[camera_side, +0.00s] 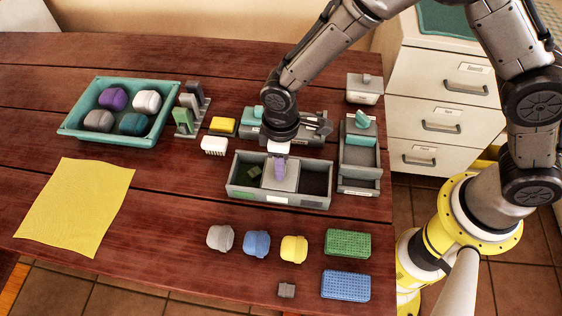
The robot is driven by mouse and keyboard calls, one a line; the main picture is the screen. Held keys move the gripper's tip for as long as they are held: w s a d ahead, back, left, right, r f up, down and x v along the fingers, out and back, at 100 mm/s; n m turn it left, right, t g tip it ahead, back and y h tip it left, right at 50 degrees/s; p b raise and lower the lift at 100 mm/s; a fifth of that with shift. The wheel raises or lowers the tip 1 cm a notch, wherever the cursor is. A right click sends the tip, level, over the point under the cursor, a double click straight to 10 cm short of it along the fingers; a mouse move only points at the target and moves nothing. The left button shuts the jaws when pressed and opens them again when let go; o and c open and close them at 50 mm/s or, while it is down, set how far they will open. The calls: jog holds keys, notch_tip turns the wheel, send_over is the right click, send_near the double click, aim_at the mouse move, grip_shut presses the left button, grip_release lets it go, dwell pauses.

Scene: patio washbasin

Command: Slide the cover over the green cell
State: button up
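A long grey tray (236,190) with cells stands near the middle of the table. Its left cell holds a dark green floor (254,171), and its right cell looks dark (314,182). My gripper (280,152) points down right at the top of the handle. My wrist hides most of the fingers, and I cannot tell whether they hold the handle.
Behind the tray stands another grey holder (318,141), close to my wrist. A grey rack (358,157) with a teal block is to the right. A white brush (214,146) and yellow sponge (222,126) lie left.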

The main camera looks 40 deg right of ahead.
grip_shut()
dwell(1.1)
